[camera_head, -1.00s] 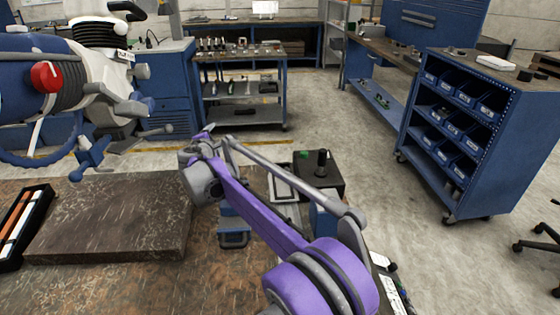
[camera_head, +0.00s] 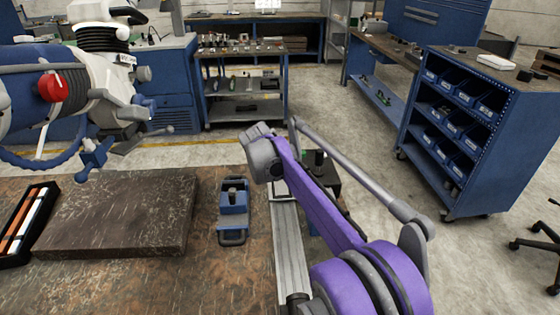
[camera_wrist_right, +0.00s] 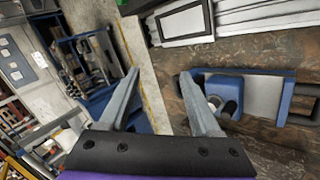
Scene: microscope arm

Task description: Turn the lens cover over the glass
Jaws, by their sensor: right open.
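A large blue and white microscope head (camera_head: 105,75) with a red knob (camera_head: 53,87) hangs at the upper left in the head view. Small blue and grey parts (camera_head: 92,155) hang under it; I cannot tell which part is the lens cover or the glass. My right arm reaches up from the lower right, its wrist well to the right of the microscope and apart from it. In the right wrist view my right gripper (camera_wrist_right: 158,75) is open and empty, its two fingers spread. Its fingers do not show clearly in the head view. My left gripper is not in view.
A dark stone-like slab (camera_head: 120,215) and a black tray with orange and white bars (camera_head: 25,225) lie on the brown table. A blue holder (camera_head: 233,200) stands mid-table and also shows in the wrist view (camera_wrist_right: 255,92). A blue bin cabinet (camera_head: 480,130) stands right.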

